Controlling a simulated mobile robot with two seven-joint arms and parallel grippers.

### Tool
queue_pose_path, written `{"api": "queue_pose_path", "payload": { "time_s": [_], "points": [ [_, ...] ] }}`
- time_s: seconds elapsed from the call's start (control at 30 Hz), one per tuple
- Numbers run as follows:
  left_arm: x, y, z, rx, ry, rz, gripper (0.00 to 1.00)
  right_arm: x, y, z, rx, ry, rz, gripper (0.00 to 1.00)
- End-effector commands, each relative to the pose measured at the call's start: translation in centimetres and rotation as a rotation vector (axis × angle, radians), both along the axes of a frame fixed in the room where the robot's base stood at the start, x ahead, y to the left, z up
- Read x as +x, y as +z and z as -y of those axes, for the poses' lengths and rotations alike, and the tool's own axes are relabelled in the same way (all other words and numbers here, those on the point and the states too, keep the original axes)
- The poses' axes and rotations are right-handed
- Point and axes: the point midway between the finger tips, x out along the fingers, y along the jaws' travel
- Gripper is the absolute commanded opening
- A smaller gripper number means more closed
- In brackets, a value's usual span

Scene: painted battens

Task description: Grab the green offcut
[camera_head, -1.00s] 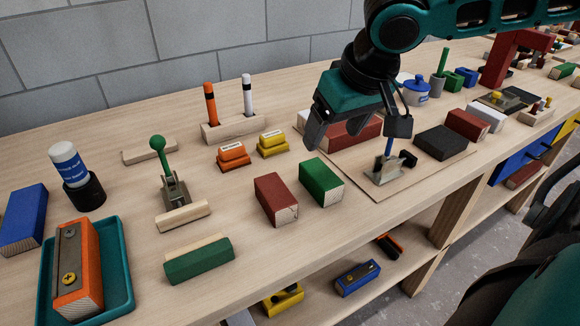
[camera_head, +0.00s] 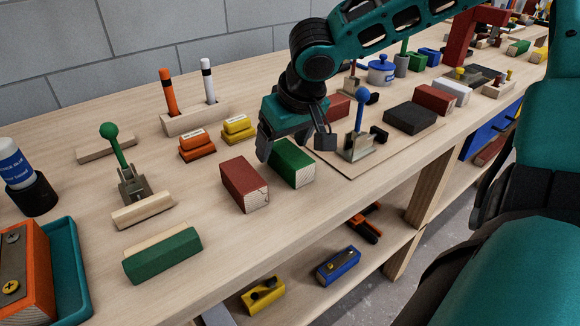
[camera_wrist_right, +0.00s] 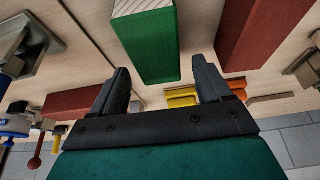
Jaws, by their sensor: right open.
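The green offcut (camera_head: 293,163) is a painted block with a bare wood end, lying on the bench just right of a red block (camera_head: 243,184). It also shows in the right wrist view (camera_wrist_right: 150,46), bare end at the top. My right gripper (camera_head: 294,146) is open and empty at the far end of the green offcut and hides part of it. In the right wrist view the open fingers (camera_wrist_right: 160,68) point toward the green offcut, which lies roughly in line with the gap between them. My left gripper is not in view.
A blue-knobbed clamp (camera_head: 360,125) stands on a thin board right of the green offcut, near a black block (camera_head: 410,117). Yellow (camera_head: 239,128) and orange (camera_head: 197,145) stacked blocks sit behind left. A second green piece (camera_head: 163,256) lies front left. Bench is bare in front.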

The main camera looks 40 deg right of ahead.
Motion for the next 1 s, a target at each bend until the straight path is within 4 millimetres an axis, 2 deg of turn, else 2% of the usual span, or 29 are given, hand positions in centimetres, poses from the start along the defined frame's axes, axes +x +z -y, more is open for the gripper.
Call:
{"api": "queue_pose_path", "payload": {
  "time_s": [0.03,0.1,0.4,1.0],
  "points": [
    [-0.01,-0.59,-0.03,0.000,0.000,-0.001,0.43,0.20,-0.93,0.04,-0.001,0.001,-0.003,0.78],
    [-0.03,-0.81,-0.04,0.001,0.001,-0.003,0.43,0.46,-1.33,0.05,0.000,0.001,-0.001,0.78],
    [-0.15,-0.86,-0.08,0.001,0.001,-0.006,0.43,0.60,-1.40,0.04,0.000,0.001,0.001,0.76],
    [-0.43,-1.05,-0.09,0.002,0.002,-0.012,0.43,0.58,-1.38,0.04,0.000,0.001,0.001,0.20]
  ]
}}
